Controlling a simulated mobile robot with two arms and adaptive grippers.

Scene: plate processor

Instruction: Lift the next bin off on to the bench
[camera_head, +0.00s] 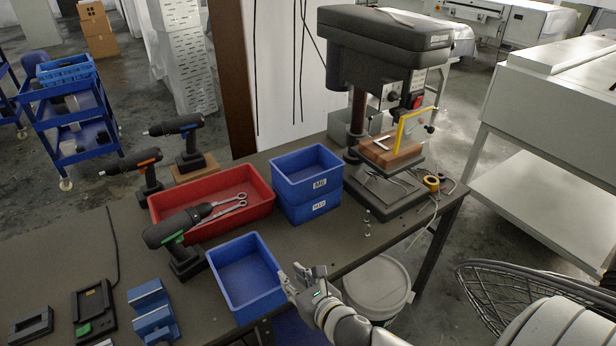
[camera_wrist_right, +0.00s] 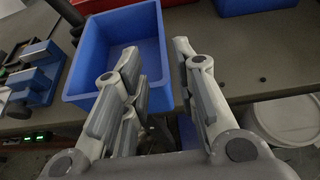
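Two blue bins are stacked on the bench beside the drill press. The upper bin (camera_head: 306,170) has a label that seems to read M8, and the lower bin (camera_head: 314,208) one that seems to read M10. A separate empty blue bin (camera_head: 246,278) stands at the front edge of the bench (camera_head: 345,258). My right gripper (camera_head: 301,277) is at this bin's right front corner. In the right wrist view its fingers (camera_wrist_right: 157,65) are apart, with the bin's right wall (camera_wrist_right: 163,88) showing between them; I cannot tell if they touch it. My left gripper is not in view.
A red tray (camera_head: 165,207) with wrenches lies left of the stack. A drill with green trim (camera_head: 182,240) stands left of the separate bin. A drill press (camera_head: 385,55) stands at right. A white bucket (camera_head: 380,284) is on the floor below the bench edge.

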